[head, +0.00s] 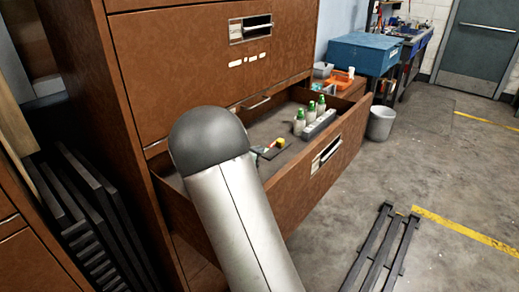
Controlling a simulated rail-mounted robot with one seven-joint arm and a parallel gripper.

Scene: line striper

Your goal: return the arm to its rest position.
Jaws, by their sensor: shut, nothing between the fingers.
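My arm (235,215) rises from the bottom of the head view as a thick silver link with a dark grey rounded joint at its top. The joint covers part of the open drawer of a brown cabinet (200,60). My gripper cannot be seen; the arm's far end is hidden or out of view. The open drawer (335,150) holds several green-capped white bottles (300,122), a grey block-like item (319,124) and a small dark item with a yellow part (273,150). Whether the arm touches the drawer cannot be told.
A dark slatted rack (95,215) stands left of the cabinet. A dark slatted pallet (381,250) lies on the floor at lower right. A white bin (380,123) and a blue box (362,52) are behind the drawer. Concrete floor to the right is mostly clear.

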